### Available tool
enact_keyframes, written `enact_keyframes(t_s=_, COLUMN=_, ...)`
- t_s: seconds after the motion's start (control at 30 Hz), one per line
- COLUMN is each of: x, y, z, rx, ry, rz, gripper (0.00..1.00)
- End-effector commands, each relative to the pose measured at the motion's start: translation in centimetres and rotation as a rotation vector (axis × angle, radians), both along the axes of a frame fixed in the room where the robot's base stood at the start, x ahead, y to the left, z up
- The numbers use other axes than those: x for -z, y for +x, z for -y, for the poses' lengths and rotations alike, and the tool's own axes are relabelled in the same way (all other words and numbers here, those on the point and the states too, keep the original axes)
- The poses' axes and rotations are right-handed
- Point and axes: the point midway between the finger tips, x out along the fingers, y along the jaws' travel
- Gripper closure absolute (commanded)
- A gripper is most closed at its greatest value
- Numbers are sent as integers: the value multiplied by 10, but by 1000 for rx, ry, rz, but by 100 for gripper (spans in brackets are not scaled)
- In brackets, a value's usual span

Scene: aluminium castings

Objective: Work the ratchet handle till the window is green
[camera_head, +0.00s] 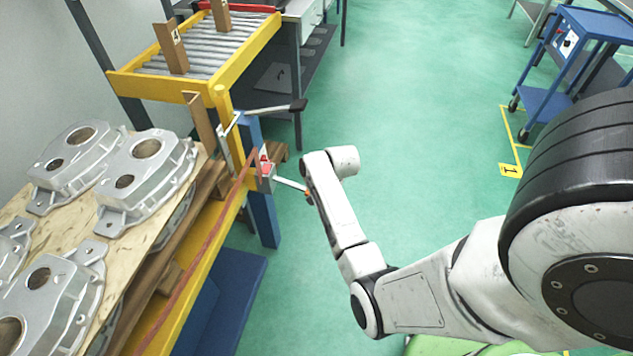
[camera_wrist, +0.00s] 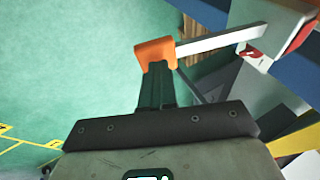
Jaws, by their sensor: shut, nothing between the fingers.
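The ratchet handle is a pale flat bar (camera_wrist: 220,40) with an orange grip (camera_wrist: 155,52) at its free end. In the head view the orange grip (camera_head: 307,193) sits beside the end of my arm. The ratchet's grey housing (camera_wrist: 283,24) carries a small red and white patch (camera_wrist: 249,51), perhaps the window; red also shows on the ratchet (camera_head: 266,168) in the head view. No green shows there. My gripper (camera_wrist: 157,68) is shut and empty, its dark fingertips right at the orange grip. I cannot tell whether they touch it. The arm mostly hides the gripper in the head view.
A strap (camera_head: 214,235) runs from the ratchet along the pallet of aluminium castings (camera_head: 140,180) at left. Another lever with a black end (camera_head: 298,105) sticks out above the ratchet. A yellow roller conveyor (camera_head: 205,50) stands behind.

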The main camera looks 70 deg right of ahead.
Motion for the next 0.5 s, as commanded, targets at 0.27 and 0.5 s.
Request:
enact_keyframes(t_s=0.27, x=8, y=-3, z=-1, rx=2, ry=5, rz=-9, gripper=100)
enact_keyframes(t_s=0.5, x=10, y=-5, z=-1, rx=1, ry=8, rz=-12, gripper=100)
